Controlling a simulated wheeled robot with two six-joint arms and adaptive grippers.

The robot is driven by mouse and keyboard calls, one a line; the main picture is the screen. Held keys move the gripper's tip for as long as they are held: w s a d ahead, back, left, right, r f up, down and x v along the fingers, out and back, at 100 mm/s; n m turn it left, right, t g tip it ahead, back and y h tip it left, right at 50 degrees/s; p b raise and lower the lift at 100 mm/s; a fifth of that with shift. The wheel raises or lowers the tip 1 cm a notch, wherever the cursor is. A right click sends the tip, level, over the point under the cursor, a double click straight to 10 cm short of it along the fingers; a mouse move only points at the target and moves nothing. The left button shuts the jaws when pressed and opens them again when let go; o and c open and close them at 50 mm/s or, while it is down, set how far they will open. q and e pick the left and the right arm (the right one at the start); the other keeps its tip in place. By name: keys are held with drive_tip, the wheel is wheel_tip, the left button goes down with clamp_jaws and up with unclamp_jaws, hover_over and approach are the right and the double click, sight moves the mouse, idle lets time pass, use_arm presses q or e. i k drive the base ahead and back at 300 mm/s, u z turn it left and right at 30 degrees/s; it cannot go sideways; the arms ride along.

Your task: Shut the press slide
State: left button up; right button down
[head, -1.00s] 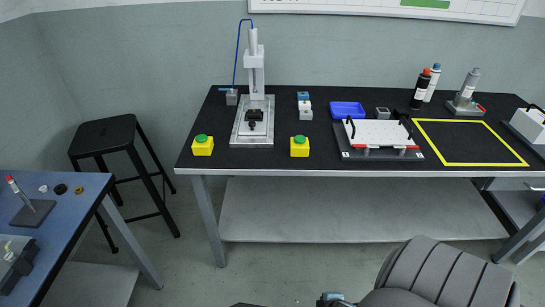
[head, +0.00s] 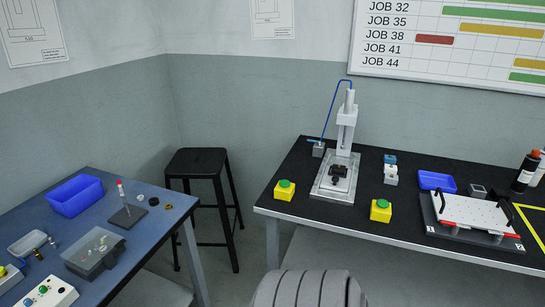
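The press (head: 347,130) stands on the black-topped table, with a white column, a blue air hose and a grey base plate (head: 326,184). On the base plate sits its slide with a small dark fixture (head: 338,172), in front of the column. I cannot tell at this size how far out the slide is. Yellow boxes with green buttons stand on the left (head: 284,191) and right (head: 380,211) of the base. Neither of my grippers is in view.
A white plate fixture (head: 470,212) and a blue tray (head: 437,182) lie right of the press.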

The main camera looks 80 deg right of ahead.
sight(337, 175)
drive_tip(key=u, duration=0.15)
drive_tip(key=k, duration=1.1)
drive_tip(key=z, duration=1.3)
